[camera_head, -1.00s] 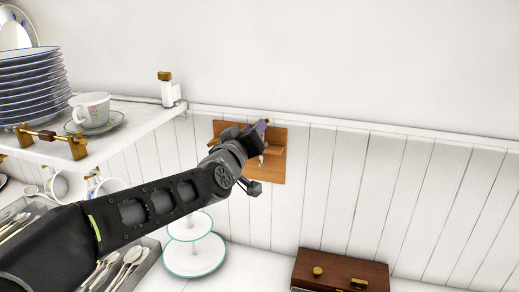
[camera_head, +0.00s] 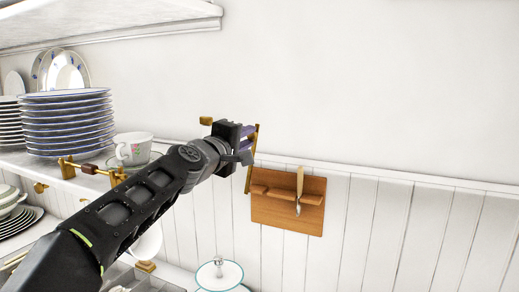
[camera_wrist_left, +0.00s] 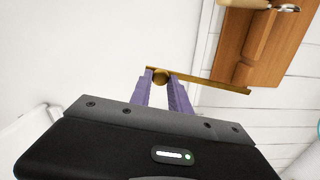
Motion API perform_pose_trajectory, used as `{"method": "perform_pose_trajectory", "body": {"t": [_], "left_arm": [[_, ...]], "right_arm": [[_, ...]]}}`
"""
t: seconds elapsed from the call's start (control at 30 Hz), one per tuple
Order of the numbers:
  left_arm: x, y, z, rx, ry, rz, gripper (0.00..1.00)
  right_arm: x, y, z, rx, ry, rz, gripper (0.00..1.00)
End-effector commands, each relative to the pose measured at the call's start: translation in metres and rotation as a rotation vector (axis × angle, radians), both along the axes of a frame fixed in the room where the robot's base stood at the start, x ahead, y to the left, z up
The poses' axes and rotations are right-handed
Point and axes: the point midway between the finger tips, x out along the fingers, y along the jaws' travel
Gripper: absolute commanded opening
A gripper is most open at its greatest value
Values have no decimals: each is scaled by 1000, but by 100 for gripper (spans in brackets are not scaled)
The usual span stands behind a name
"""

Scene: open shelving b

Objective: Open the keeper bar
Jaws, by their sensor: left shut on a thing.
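A slim brass bar (camera_head: 251,165), which I take to be the keeper bar, stands nearly upright at my left gripper in the head view. It also shows in the left wrist view (camera_wrist_left: 215,85), slanting across in front of the fingers. My left gripper (camera_head: 246,136) is shut on the bar's round brass knob (camera_wrist_left: 161,76), which sits between the purple fingertips near one end of the bar. The bar's other end reaches toward the wooden rack. Whether the bar is fixed to anything is hidden. My right gripper is not in view.
A wooden wall rack (camera_head: 287,208) holding a wooden-handled utensil (camera_head: 299,188) is just right of the bar. Stacked plates (camera_head: 70,125), a cup (camera_head: 133,148) and a brass-ended rail (camera_head: 92,170) crowd the shelf at left. The upper wall at right is clear.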

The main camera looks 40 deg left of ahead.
Motion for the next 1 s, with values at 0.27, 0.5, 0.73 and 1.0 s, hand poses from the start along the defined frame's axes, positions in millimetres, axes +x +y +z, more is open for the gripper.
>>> {"method": "perform_pose_trajectory", "body": {"t": [0.27,0.5,0.73,1.0], "left_arm": [[-5,15,2,-85,-31,1,0],[-6,17,3,-96,-35,2,0],[-6,17,3,-95,-34,2,25],[-6,16,2,-95,-33,1,44]], "right_arm": [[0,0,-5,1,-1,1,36],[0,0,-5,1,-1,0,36],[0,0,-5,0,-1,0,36],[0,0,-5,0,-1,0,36]]}}
